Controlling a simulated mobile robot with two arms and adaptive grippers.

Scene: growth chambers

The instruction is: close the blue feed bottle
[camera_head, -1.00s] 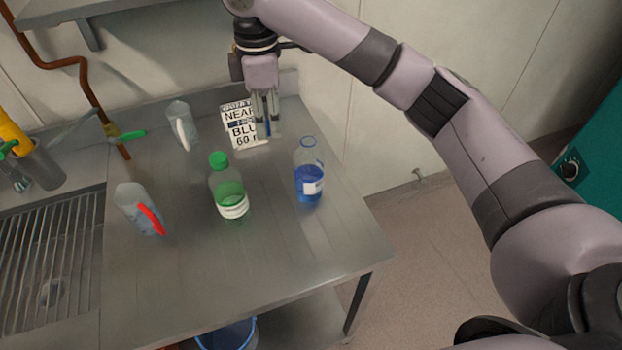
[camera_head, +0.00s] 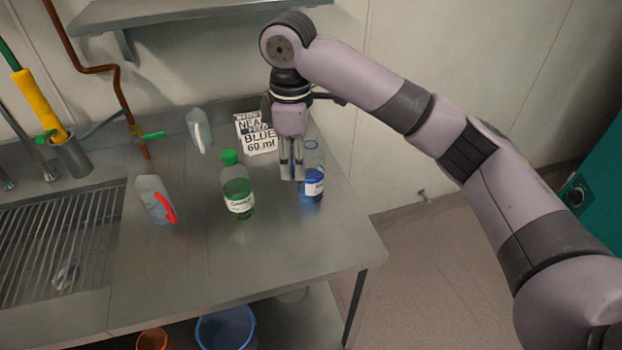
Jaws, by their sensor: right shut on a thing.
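The blue feed bottle (camera_head: 312,186) stands upright at the right of the steel bench. It is clear, with blue liquid and a white label, and I see no cap on its neck. My right gripper (camera_head: 292,176) points down just left of the bottle's neck, overlapping its left edge in this view. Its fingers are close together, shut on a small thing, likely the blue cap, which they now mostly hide. I cannot tell whether the fingers touch the bottle. My left gripper is not in view.
A green-capped bottle (camera_head: 238,190) stands left of the gripper. A sign card (camera_head: 258,136) leans behind. The bench front is clear.

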